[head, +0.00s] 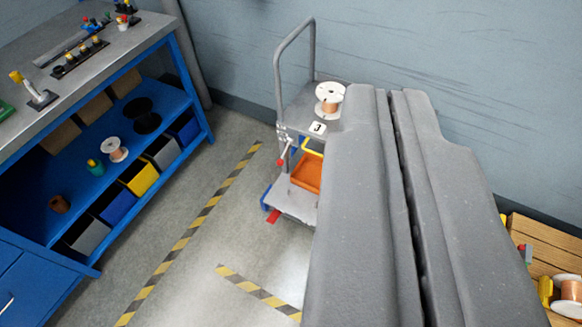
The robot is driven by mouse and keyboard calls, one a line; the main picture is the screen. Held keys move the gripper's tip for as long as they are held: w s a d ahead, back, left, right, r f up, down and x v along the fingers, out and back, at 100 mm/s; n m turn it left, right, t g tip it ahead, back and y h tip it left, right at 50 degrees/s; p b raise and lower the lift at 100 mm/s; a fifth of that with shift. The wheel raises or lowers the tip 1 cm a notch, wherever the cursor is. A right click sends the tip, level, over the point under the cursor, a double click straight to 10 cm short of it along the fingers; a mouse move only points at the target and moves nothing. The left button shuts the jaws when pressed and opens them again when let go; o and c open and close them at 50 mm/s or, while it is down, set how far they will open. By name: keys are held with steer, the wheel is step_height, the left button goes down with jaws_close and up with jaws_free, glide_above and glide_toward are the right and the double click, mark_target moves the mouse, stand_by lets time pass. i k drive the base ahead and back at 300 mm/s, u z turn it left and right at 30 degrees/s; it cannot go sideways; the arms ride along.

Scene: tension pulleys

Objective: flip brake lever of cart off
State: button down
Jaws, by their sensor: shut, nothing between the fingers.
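A grey cart (297,203) with a tall tube handle (279,70) and a label "3" (317,128) stands near the wall, upper middle. A small lever with a red end (282,162) sticks out on its left side, below the top shelf. A red piece (273,215) shows low at the cart's front left corner. I cannot tell which of these is the brake lever. My gripper (388,92) fills the right foreground, its two grey fingers shut and empty. It hides the cart's right part, and both red parts lie left of it, apart from it.
A white spool of copper wire (330,97) stands on the cart's top, with an orange bin (307,172) below. A blue workbench (125,60) with bins stands left. Floor with yellow-black tape (193,227) is clear between. A wooden pallet (545,240) with a spool lies right.

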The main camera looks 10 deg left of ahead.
mark_target(279, 162)
steer(key=z, duration=0.05)
steer(key=i, duration=0.9)
steer(key=u, duration=0.05)
